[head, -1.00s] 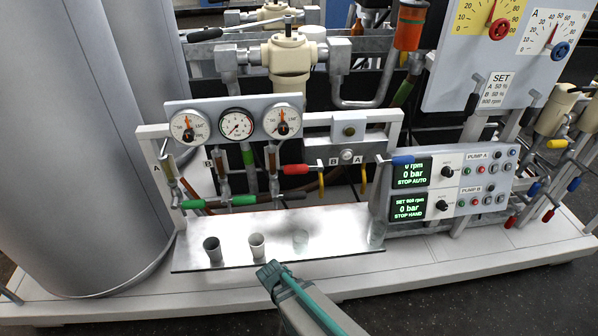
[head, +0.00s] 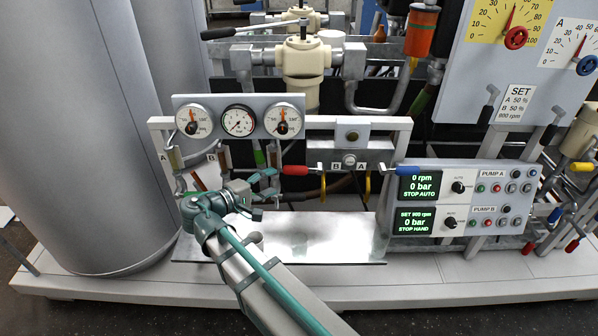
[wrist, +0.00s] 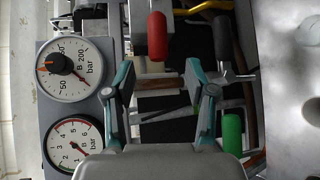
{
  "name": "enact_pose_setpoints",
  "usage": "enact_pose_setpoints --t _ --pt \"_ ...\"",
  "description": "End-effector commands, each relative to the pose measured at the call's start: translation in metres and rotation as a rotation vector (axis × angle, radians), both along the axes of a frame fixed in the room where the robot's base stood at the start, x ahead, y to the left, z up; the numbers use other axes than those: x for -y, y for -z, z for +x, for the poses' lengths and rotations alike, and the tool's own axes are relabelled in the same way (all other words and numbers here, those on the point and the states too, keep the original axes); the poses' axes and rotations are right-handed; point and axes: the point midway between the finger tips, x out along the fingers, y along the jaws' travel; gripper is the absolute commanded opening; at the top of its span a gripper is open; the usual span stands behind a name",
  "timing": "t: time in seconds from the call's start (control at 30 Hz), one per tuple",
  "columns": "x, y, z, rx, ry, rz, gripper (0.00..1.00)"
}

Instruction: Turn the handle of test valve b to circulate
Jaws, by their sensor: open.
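My gripper (head: 264,194) is open and empty in front of the rack below the gauges. Its two teal fingers (wrist: 160,78) stand apart in the wrist view, with pipework behind the gap. One letter B (head: 211,157) is beside the left pipes; another B (head: 334,166) is on the right plate. I cannot tell which marks test valve b. A red handle (head: 295,170) points left from the right plate; in the wrist view it (wrist: 157,36) is beyond the fingertips. A green handle (wrist: 232,134) is at the lower right there. My gripper touches neither handle.
The gauge panel (head: 211,104) is above my gripper. A shiny tray (head: 330,248) lies below, partly behind my arm. A blue handle (head: 420,170) and the pump control panel (head: 473,180) are to the right. A large grey tank (head: 80,130) bounds the left.

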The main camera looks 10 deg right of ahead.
Motion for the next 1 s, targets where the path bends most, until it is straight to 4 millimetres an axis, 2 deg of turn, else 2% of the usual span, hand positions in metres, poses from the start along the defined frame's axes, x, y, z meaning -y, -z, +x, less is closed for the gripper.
enact_pose_setpoints --t 0.23,0.7,1.0 --pt "0.018 -0.001 0.006 -0.003 0.015 -0.023 0.56" --pt "0.081 0.012 0.044 -0.004 0.014 -0.021 0.56" --pt "0.094 0.015 0.052 -0.003 0.011 -0.02 0.56"
